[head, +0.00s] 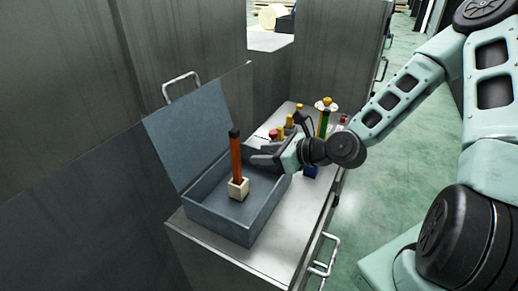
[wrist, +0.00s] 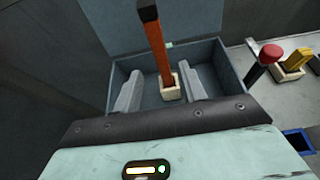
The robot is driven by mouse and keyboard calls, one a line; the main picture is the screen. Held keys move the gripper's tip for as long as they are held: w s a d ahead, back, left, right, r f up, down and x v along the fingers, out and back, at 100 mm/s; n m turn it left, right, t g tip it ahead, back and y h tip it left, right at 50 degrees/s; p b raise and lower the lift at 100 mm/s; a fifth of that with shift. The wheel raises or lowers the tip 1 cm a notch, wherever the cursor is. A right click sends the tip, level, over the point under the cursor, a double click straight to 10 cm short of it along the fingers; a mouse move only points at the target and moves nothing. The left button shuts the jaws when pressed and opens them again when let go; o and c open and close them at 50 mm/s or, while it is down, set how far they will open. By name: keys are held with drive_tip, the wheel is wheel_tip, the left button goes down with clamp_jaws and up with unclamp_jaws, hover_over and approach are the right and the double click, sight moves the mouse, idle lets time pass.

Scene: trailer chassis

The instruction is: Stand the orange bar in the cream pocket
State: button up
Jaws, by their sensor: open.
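The orange bar (head: 236,160) has a dark top end and stands upright in the cream pocket (head: 238,188), a small block inside the blue-grey box. In the wrist view the orange bar (wrist: 158,45) rises from the cream pocket (wrist: 170,90) and looks tilted there. My gripper (head: 258,154) is just right of the bar, over the box. Its two fingers are spread and empty, apart from the bar, and in the wrist view (wrist: 160,92) the bar's foot and pocket show between and beyond them. The bar's bottom end is hidden inside the pocket.
The blue-grey box (head: 220,222) has its lid (head: 198,125) open against the cabinet. Several tools and holders, among them a green-handled one (head: 324,122), stand behind my gripper on the grey cabinet top (head: 268,262). A red-topped tool (wrist: 270,54) stands right of the box.

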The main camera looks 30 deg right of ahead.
drive_tip(key=s+a+f+n+g+h, duration=0.1)
drive_tip(key=s+a+n+g, duration=0.1)
drive_tip(key=n, duration=0.3)
drive_tip(key=s+a+f+n+g+h, duration=0.1)
drive_tip(key=s+a+n+g, duration=0.2)
drive_tip(key=n, duration=0.3)
drive_tip(key=s+a+f+n+g, duration=0.1)
drive_tip(key=s+a+n+g, duration=0.1)
drive_tip(key=s+n, duration=0.2)
drive_tip(key=shift+s+a+f+n+g+h, duration=0.1)
drive_tip(key=shift+s+a+n+g+h, duration=0.1)
drive_tip(key=shift+n, duration=0.35)
drive_tip(key=shift+s+a+n+g+h, duration=0.1)
drive_tip(key=shift+a+n+g+h, duration=0.1)
drive_tip(key=shift+n, duration=0.35)
drive_tip(key=s+a+r+n+g+h, duration=0.3)
drive_tip(key=s+r+n, duration=0.8)
drive_tip(key=s+n, duration=0.5)
drive_tip(key=a+n+h, duration=0.1)
drive_tip(key=n, duration=0.2)
drive_tip(key=shift+a+r, duration=0.15)
drive_tip(key=shift+r, duration=0.2)
wheel_tip(320, 180, down, 4)
drive_tip(key=b, duration=0.4)
